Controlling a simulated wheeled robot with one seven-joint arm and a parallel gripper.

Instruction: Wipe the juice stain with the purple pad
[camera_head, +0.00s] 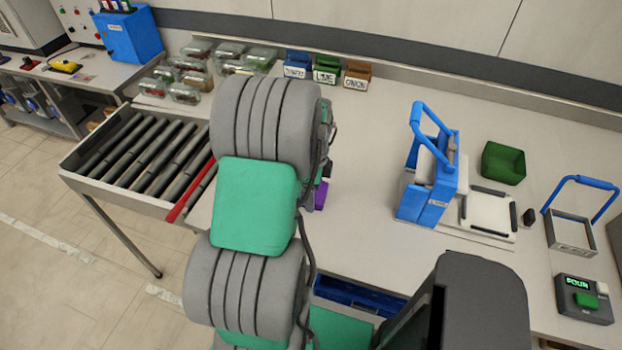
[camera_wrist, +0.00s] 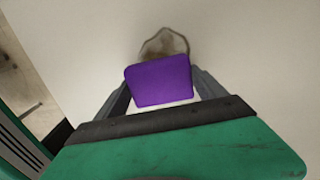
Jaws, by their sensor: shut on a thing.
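In the wrist view, the purple pad (camera_wrist: 160,80) sits between the two fingers of my gripper (camera_wrist: 163,88), which is shut on it. The juice stain (camera_wrist: 164,43) is a brownish patch with a darker outline on the pale table, just beyond the pad's far edge. The pad hides the near part of the stain. I cannot tell whether the pad touches the table. In the head view, a small piece of the purple pad (camera_head: 321,195) shows beside my arm, which hides the gripper and the stain.
A roller conveyor (camera_head: 140,150) with a red bar (camera_head: 190,190) lies left of my arm. Glass containers and labelled bins (camera_head: 327,68) line the back. A blue press-like device (camera_head: 428,180), green bin (camera_head: 503,163) and button box (camera_head: 584,298) stand right. The table between is mostly clear.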

